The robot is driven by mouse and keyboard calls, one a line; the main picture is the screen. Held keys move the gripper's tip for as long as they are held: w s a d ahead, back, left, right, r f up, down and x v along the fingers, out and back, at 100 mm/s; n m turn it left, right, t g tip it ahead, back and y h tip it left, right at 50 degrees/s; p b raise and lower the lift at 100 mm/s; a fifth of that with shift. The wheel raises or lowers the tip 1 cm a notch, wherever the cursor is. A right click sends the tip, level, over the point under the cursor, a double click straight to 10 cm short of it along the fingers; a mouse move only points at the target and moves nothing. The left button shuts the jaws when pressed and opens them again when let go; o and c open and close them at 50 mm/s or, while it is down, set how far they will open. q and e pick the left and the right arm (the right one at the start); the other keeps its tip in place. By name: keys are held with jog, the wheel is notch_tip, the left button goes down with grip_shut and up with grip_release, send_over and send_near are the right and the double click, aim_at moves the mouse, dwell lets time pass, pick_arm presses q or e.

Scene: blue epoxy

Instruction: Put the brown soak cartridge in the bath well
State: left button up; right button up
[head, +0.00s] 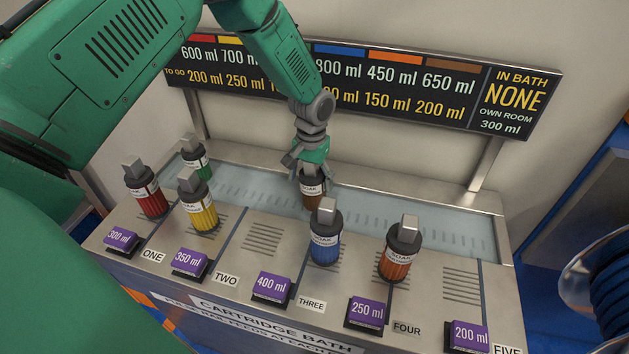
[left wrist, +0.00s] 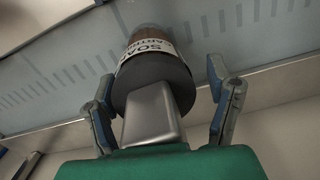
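The brown soak cartridge (head: 313,199) has a black cap and a white label. It stands at the pale blue strip (head: 262,186) along the back of the cartridge bath; I cannot tell how deep its base sits. My left gripper (head: 307,163) is over its top and hides part of it. In the left wrist view the brown cartridge (left wrist: 150,48) shows its grey top block between the two fingers of my left gripper (left wrist: 165,105). The fingers are spread, with a clear gap on the right side. My right gripper is out of view.
Red (head: 148,197), yellow (head: 199,212), green (head: 197,160), blue (head: 325,240) and orange (head: 399,255) cartridges stand around. Purple volume tags (head: 272,287) line the front. A sign board (head: 400,90) behind reads "IN BATH NONE". The strip's right part is clear.

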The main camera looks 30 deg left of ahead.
aim_at(314, 170)
pick_arm(q)
jog(key=shift+s+a+f, duration=0.15)
jog(key=shift+s+f, duration=0.1)
jog(key=shift+s, duration=0.2)
jog(key=r, duration=0.2)
jog(key=w+d+r, duration=0.1)
jog(key=r, duration=0.1)
jog(key=shift+d, duration=0.1)
notch_tip(314, 170, up, 7)
jog(key=shift+w+a+r, duration=0.2)
jog(key=shift+a+r, duration=0.2)
jog(key=shift+r, duration=0.25)
jog(key=shift+d, duration=0.1)
jog(key=shift+d+r, duration=0.15)
jog(key=shift+d, duration=0.15)
